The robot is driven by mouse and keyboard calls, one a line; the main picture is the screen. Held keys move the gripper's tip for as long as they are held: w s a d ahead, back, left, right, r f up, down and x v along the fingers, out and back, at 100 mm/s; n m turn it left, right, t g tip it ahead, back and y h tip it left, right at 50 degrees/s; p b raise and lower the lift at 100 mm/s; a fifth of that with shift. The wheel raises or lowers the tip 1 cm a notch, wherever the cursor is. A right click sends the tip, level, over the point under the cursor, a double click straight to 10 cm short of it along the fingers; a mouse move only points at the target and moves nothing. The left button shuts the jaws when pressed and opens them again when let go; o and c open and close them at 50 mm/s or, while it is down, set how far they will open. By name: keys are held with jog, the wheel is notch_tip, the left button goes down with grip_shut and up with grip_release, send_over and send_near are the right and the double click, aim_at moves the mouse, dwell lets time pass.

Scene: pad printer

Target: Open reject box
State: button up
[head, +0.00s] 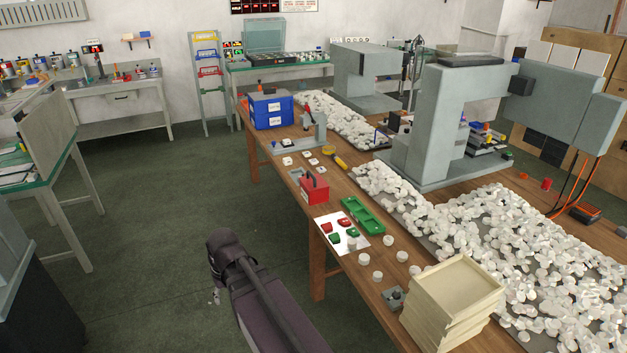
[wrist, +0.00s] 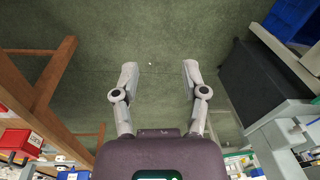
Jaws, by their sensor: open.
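A small red box (head: 314,189) with a dark handle or latch on top and a white label on its front stands on the wooden bench (head: 288,176), near its front edge. Its lid looks shut; the label is too small to read. A red box with a white label also shows at the left edge of the wrist view (wrist: 20,141). My gripper (wrist: 160,72) is open and empty, with the floor beyond its fingers. In the head view my arm is left of and in front of the bench, apart from the red box, and the fingers are mostly hidden.
A green tray (head: 362,215) and a white sheet (head: 340,234) with red and green pieces lie right of the red box. Stacked cream trays (head: 455,300) stand at the front. A blue drawer box (head: 271,110) stands farther back. The floor (head: 170,200) left of the bench is clear.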

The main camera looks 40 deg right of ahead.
jog(key=w+d+f+m+t+y+b, duration=0.1)
jog(key=w+d+f+t+y+b, duration=0.1)
jog(key=w+d, duration=0.4)
jog(key=w+d+f+m+t+y+b, duration=0.1)
jog(key=w+d+b, duration=0.25)
jog(key=w, duration=0.45)
jog(key=m+t+h+b, duration=0.2)
jog(key=m+t+b, duration=0.6)
jog(key=t+b, duration=0.3)
send_near(313, 176)
jog(key=s+p, duration=0.1)
jog(key=s, duration=0.2)
jog(key=shift+d+f+t, duration=0.25)
jog(key=shift+d+t, duration=0.15)
jog(key=shift+d, duration=0.05)
jog(key=shift+w, duration=0.15)
jog(key=b+x, duration=0.3)
jog(key=x, duration=1)
jog(key=shift+w+f, duration=0.1)
jog(key=shift+w, duration=0.2)
grip_shut()
